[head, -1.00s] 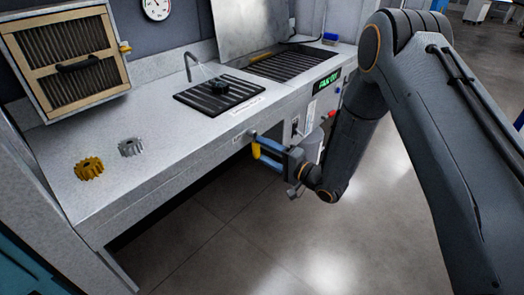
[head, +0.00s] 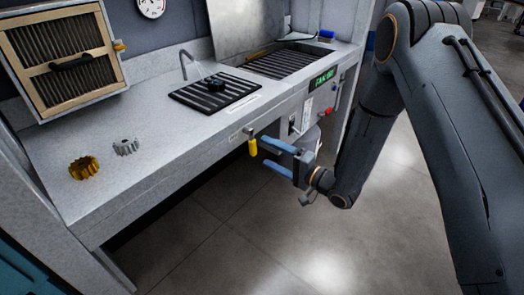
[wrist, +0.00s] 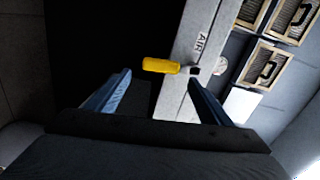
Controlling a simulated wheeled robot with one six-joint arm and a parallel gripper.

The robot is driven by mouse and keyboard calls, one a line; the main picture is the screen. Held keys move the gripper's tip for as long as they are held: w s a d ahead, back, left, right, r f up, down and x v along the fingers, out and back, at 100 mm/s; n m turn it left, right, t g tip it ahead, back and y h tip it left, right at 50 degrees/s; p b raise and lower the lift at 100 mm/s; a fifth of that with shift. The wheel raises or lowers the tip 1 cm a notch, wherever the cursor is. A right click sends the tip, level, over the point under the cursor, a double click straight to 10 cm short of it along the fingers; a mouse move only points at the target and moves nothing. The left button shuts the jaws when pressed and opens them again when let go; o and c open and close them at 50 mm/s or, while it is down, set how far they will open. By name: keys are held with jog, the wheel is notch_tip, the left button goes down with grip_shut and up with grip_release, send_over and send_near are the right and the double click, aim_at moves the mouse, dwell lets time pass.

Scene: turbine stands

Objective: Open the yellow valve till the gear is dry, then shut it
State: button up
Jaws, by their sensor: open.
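The yellow valve handle (head: 252,147) hangs down from its fitting on the bench's front face. My gripper (head: 263,151) is open and empty, its blue fingers just right of the handle in the head view. In the wrist view the handle (wrist: 161,66) lies just beyond the fingertips (wrist: 160,78), between their lines, apart from both. The dark gear (head: 215,84) sits on the black ribbed mat (head: 188,97) below the bent nozzle (head: 184,62). A faint pale streak runs from the nozzle to the gear. Whether the gear is wet is too small to tell.
A gold gear (head: 84,168) and a grey gear (head: 126,147) lie on the bench (head: 150,175). A filter box (head: 62,58) stands at back left. A green display (head: 322,78) and a red knob (head: 329,110) are right of the valve. The floor below is clear.

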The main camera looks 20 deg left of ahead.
jog(key=shift+v, duration=1.45)
jog(key=w+d+r+n+t+h+p, duration=0.1)
jog(key=w+d+r+h, duration=0.15)
jog(key=d+h, duration=0.4)
jog(key=w+d+r+t+h+p, duration=0.1)
jog(key=w+d+r+t+h, duration=0.2)
jog(key=d, duration=0.6)
jog(key=s+d+r+g+h+p, duration=0.1)
jog(key=s+d+g+h, duration=0.15)
jog(key=d, duration=0.35)
jog(key=s+d+r+g+h, duration=0.1)
jog(key=s+d+h, duration=0.15)
jog(key=d, duration=0.35)
jog(key=s+d+r+g, duration=0.2)
jog(key=s, duration=0.6)
jog(key=s+d+r+n+g+h+p, duration=0.1)
jog(key=s+d+r+g, duration=0.1)
jog(key=s, duration=0.5)
jog(key=s+d+r+g+h+p, duration=0.1)
jog(key=s+d+r+g, duration=0.1)
jog(key=s, duration=0.6)
jog(key=shift+s+d+r+n+g, duration=0.3)
jog(key=shift+d+r+n+g, duration=0.15)
jog(key=shift+d, duration=0.55)
jog(key=shift+h, duration=0.25)
